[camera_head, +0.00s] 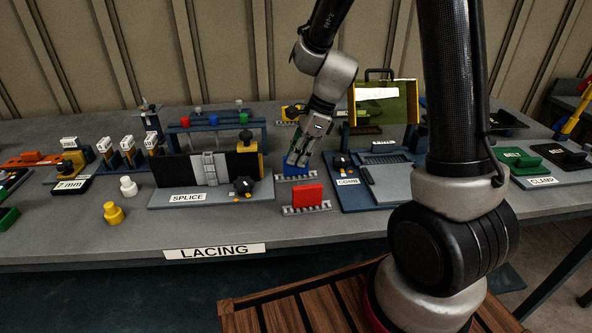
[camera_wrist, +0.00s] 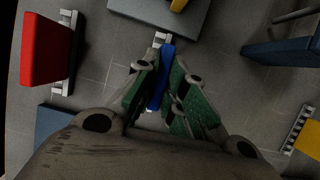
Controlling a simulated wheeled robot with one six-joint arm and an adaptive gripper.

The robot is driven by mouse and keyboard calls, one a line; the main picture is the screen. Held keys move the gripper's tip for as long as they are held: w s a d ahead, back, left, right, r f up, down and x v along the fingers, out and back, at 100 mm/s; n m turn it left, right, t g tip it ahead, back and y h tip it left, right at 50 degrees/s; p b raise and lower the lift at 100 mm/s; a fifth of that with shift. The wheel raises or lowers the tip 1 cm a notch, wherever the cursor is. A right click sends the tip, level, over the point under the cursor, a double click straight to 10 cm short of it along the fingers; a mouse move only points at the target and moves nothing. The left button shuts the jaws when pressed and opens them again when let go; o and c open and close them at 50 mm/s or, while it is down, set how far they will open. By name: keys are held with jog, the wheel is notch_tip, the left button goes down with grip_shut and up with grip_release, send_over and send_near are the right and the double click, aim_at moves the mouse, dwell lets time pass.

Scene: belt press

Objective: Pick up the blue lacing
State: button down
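The blue lacing (camera_head: 296,170) is a flat upright block in a grey toothed strip on the bench, partly hidden by my fingers in the head view. In the wrist view the blue lacing (camera_wrist: 166,72) stands edge-on between my two green-padded fingers. My gripper (camera_head: 297,160) points down onto its top from above. In the wrist view my gripper (camera_wrist: 164,80) has a finger close against each side of the blue block, with no clear gap, so it looks shut on it. The block still appears down at its strip.
A red lacing (camera_head: 307,195) in its own strip stands just in front. The SPLICE station (camera_head: 187,198) is to the left and the blue COMB station (camera_head: 349,196) close on the right. A yellow lacing (camera_head: 292,112) stands behind. The bench front by the LACING label (camera_head: 214,251) is clear.

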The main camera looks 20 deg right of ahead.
notch_tip(320, 180, up, 10)
dwell(0.6)
